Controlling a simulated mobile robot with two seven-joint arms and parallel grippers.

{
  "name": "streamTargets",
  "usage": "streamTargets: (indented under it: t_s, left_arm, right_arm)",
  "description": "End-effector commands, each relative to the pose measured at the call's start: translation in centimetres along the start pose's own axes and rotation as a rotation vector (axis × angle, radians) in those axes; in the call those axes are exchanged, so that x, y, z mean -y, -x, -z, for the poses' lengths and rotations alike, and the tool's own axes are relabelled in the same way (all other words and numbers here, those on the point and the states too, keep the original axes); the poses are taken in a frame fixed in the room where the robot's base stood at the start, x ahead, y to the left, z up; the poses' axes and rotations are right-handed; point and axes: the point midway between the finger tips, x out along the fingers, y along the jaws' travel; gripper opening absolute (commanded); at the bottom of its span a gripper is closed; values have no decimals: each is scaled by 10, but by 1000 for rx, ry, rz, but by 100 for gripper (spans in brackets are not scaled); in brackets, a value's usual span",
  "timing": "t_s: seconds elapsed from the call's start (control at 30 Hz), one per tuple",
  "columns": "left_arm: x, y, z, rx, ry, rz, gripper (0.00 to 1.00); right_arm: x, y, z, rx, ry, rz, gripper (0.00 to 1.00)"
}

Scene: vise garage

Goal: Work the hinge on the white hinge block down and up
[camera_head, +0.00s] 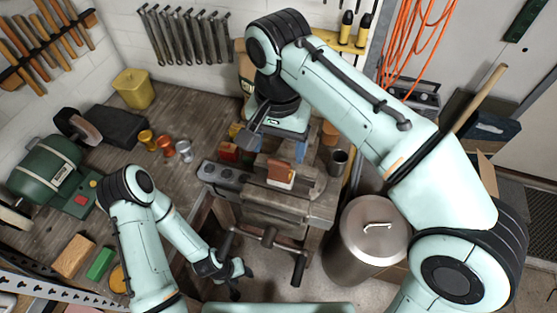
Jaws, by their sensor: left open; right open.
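The white hinge block (281,173) sits at the vise (300,203), near the middle of the view, with a brown part on its upper face. Whether the hinge leaf is up or down is too small to tell. My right gripper (246,135) is open, above and to the left of the block, apart from it. Its arm reaches over from the right. My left gripper (242,282) is open and empty, low in front of the bench, below and left of the vise handle.
A lidded metal bin (368,240) stands at the right. A green bench grinder (45,172) is at the left.

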Motion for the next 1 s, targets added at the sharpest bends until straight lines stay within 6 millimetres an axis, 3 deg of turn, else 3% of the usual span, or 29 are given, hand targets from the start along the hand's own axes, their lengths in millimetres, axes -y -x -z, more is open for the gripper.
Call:
streamTargets:
  t_s: [0.1,0.3,0.73,0.97,1.0]
  left_arm:
    - [5,-7,-8,9,4,3,51]
    - [11,-15,-16,20,7,7,51]
    - [12,-16,-17,20,7,7,51]
    - [12,-16,-17,20,8,7,51]
    - [12,-16,-17,20,7,7,51]
  right_arm:
    - [-1,-27,-2,5,0,-2,77]
    - [-1,-54,-1,4,0,-1,77]
    - [0,-62,0,0,0,1,77]
    - [0,-62,0,0,0,1,2]
    - [0,-62,0,0,0,1,0]
